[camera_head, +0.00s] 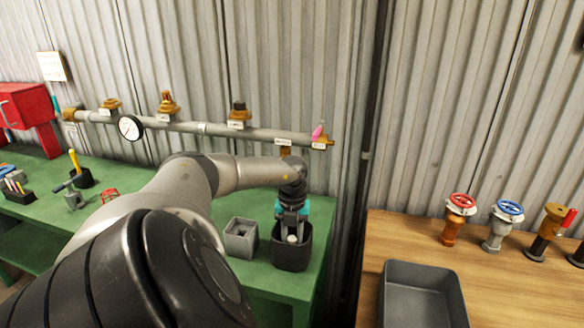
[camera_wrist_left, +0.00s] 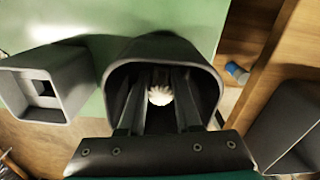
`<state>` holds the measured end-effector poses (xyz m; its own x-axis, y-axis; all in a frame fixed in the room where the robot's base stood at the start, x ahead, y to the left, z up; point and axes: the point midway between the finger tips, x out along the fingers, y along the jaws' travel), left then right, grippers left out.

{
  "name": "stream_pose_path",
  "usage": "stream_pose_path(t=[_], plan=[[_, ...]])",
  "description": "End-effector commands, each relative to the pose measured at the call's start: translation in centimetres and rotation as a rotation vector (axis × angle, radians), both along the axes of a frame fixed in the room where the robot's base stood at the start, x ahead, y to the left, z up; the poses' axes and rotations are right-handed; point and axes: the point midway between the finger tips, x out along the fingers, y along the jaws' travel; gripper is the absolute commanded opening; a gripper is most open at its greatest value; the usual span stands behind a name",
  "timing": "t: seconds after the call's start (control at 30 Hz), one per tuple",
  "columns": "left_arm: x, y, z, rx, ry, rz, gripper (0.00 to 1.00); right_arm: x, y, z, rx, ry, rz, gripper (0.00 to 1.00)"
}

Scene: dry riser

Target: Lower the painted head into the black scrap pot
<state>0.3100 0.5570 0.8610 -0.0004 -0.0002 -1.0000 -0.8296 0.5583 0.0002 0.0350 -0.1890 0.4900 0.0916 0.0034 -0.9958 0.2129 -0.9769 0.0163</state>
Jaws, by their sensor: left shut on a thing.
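The black scrap pot (camera_head: 292,255) stands near the right end of the green bench, and fills the middle of the left wrist view (camera_wrist_left: 206,84). My left gripper (camera_head: 291,230) points down into the mouth of the pot. Its two fingers (camera_wrist_left: 160,98) are shut on the painted head, a small whitish ribbed piece that shows between them (camera_wrist_left: 160,95). The head is inside the pot's rim; I cannot tell whether it touches the floor of the pot. My right gripper is not in view.
A grey square box (camera_head: 240,238) stands just left of the pot. A pipe (camera_head: 215,129) with a gauge and brass fittings runs along the wall behind. On the wooden table at right are a dark grey tray (camera_head: 398,268) and several valves, including a red-wheeled one (camera_head: 459,212).

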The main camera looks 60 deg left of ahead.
Motion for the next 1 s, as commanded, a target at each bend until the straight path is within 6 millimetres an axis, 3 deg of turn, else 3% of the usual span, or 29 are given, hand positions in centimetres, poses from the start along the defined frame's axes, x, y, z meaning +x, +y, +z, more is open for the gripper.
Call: stream_pose_path(t=[1.0], plan=[[0.0, 0.0, -1.5, -0.001, -0.001, 0.000, 0.00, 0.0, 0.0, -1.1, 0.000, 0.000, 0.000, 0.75]])
